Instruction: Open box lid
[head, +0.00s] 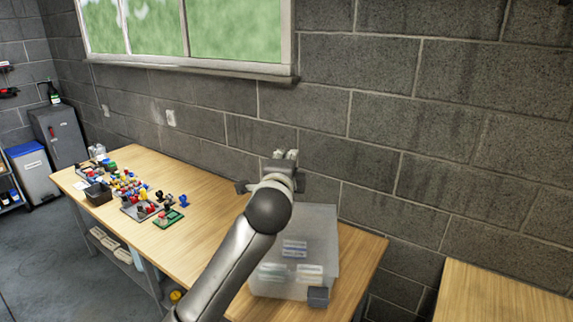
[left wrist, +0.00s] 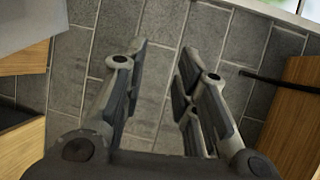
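A translucent plastic box (head: 327,245) stands on the right end of the wooden table, with several labelled packs showing through it. A dark grey block, perhaps a latch (head: 318,297), sits at its front right corner. The lid looks shut, but its edge is hard to make out. My left gripper (head: 286,154) is raised, above and behind the box's left side, apart from it. In the left wrist view the fingers (left wrist: 163,50) are spread with nothing between them. My left arm hides part of the box's left side. My right gripper is out of view.
The table (head: 205,232) has bare wood left of the box. Farther left are several coloured stamp-like objects (head: 130,187) and a green pad (head: 169,218). A block wall (head: 385,130) stands close behind. A second wooden surface (head: 490,295) lies right, across a gap.

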